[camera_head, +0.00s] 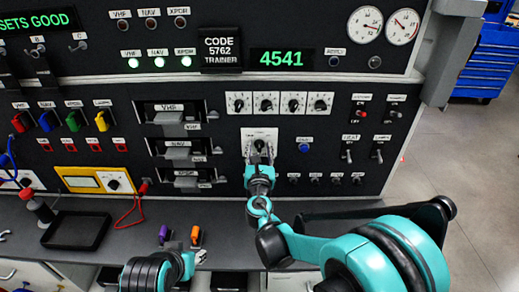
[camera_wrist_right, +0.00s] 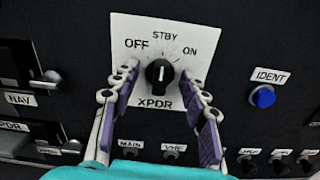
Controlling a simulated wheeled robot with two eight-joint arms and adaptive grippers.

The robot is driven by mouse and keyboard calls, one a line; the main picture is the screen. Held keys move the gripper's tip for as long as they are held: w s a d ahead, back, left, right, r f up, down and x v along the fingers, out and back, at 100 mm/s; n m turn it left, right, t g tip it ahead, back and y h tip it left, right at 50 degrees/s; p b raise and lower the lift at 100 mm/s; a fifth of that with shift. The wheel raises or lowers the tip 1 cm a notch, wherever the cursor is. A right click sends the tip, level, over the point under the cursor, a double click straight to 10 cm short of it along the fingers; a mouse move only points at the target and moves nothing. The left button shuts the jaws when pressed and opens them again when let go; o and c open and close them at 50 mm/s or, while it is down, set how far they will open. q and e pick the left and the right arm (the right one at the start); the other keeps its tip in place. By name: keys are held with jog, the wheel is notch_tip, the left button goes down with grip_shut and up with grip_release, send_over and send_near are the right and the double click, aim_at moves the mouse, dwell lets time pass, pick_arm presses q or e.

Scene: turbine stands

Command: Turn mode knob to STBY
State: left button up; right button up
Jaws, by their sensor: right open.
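The mode knob (camera_wrist_right: 159,72) is a black round knob on a white plate marked OFF, STBY, ON and XPDR, in the right wrist view. It also shows in the head view (camera_head: 259,145), partly hidden by my gripper. In the head view my right gripper (camera_head: 259,158) reaches the panel.
A blue IDENT button (camera_wrist_right: 263,97) sits right of the plate. Four small dials (camera_head: 279,103) lie above the knob, and radio units (camera_head: 177,152) with handles stand to its left. A black tray (camera_head: 76,231) rests on the desk. Toggle switches (camera_head: 362,154) are farther right.

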aim_at(260, 149)
jog(key=shift+s, duration=2.5)
